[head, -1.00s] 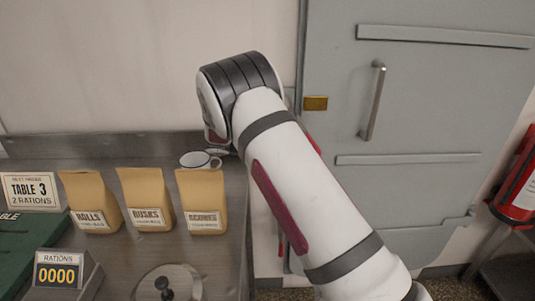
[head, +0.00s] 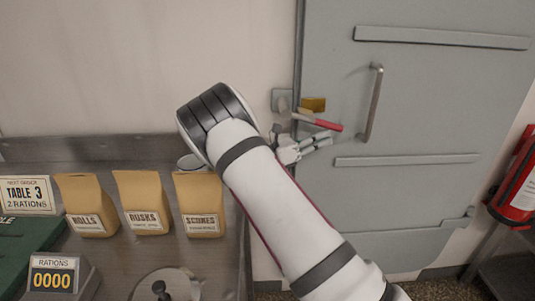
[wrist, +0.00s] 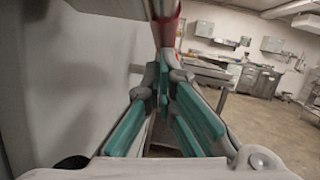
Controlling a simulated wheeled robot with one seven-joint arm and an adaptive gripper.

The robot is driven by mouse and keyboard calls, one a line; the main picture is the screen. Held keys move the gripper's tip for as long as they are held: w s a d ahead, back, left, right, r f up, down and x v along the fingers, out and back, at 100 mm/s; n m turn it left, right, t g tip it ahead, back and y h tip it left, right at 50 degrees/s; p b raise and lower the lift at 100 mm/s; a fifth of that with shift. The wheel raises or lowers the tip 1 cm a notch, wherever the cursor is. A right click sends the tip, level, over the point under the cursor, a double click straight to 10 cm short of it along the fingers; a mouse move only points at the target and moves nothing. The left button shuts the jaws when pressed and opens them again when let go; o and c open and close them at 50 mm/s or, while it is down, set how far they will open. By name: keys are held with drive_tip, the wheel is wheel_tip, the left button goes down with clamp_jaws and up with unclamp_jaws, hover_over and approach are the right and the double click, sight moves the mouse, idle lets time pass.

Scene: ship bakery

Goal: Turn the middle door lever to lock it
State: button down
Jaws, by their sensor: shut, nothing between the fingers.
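The door lever has a red grip (head: 328,125) and a grey shank on a small wall plate (head: 282,100) left of the grey door (head: 410,120). It points right and slightly down across the door's edge. My gripper (head: 328,141) is just below the lever, pointing right, its fingers shut and empty. In the wrist view the teal-padded fingers (wrist: 163,88) come together, and the red grip (wrist: 170,32) stands just beyond their tips. I cannot tell whether they touch. Only this one lever is visible.
A brass plate (head: 316,104) and a vertical bar handle (head: 372,103) are on the door. A steel counter (head: 110,255) at left holds several paper bags (head: 142,200), a mug (head: 190,163) and a lid (head: 165,285). A red extinguisher (head: 515,185) stands at right.

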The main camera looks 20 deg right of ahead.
sight(329, 127)
drive_tip(key=shift+s+d+r+n+h, duration=0.15)
drive_tip(key=shift+d+r+h, duration=0.15)
drive_tip(key=shift+r+h, duration=0.3)
drive_tip(key=shift+s+d+r+n+h, duration=0.1)
drive_tip(key=shift+d+r+h, duration=0.15)
drive_tip(key=shift+r+h, duration=0.35)
drive_tip(key=shift+s+d+r+n+h, duration=0.15)
drive_tip(key=shift+d+r+h, duration=0.15)
drive_tip(key=shift+r+h, duration=0.25)
drive_tip(key=shift+w, duration=0.1)
drive_tip(key=shift+r, duration=0.1)
